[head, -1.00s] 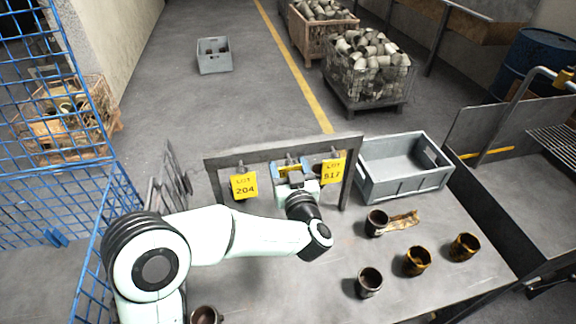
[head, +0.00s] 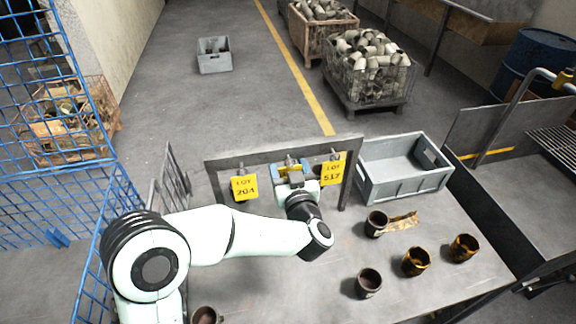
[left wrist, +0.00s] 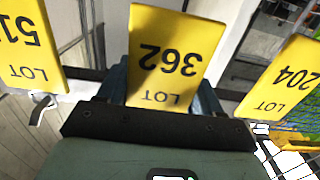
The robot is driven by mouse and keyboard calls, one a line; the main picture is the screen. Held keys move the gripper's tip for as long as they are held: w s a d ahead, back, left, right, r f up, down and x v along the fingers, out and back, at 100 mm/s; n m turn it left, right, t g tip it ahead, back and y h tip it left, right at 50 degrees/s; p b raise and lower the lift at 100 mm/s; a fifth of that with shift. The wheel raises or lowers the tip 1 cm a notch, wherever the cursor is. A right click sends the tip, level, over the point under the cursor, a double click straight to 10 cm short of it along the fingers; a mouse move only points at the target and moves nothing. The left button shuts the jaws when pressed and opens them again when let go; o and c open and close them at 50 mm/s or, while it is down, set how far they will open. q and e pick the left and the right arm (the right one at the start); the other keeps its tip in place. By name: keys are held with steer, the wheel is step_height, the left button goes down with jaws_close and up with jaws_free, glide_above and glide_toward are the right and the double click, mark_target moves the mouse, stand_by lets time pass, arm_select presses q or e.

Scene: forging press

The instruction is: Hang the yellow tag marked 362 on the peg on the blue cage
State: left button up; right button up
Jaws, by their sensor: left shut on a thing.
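The yellow tag marked 362 (left wrist: 168,58) is between the blue fingers of my left gripper (left wrist: 160,88) in the left wrist view, its print upside down there. In the head view my left gripper (head: 293,171) is at the grey rack (head: 268,153), shut on this tag, which is mostly hidden by the hand. I cannot tell whether the tag still hangs on its rack hook. The blue cage (head: 75,185) stands at the left of the head view, away from the gripper. I cannot make out its peg clearly. My right gripper is not in view.
Tag 204 (head: 244,187) and tag 517 (head: 332,170) hang on the rack on either side of my gripper. A grey crate (head: 405,185) is right of the rack. Several dark and rusty cups stand on the table (head: 320,295). A mesh panel (head: 172,180) stands between rack and cage.

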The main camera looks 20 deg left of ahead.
arm_select(q)
steer(key=shift+s+d+r, duration=0.1)
steer(key=shift+d+r, duration=0.1)
steer(key=shift+r, duration=0.4)
steer(key=shift+b+v, duration=0.35)
steer(key=shift+v, duration=0.65)
steer(key=shift+d, duration=0.1)
steer(key=shift+v, duration=0.85)
steer(key=shift+s+f, duration=0.2)
steer(key=shift+f, duration=0.1)
steer(key=shift+s+d+b, duration=0.15)
steer(key=shift+s+b, duration=0.15)
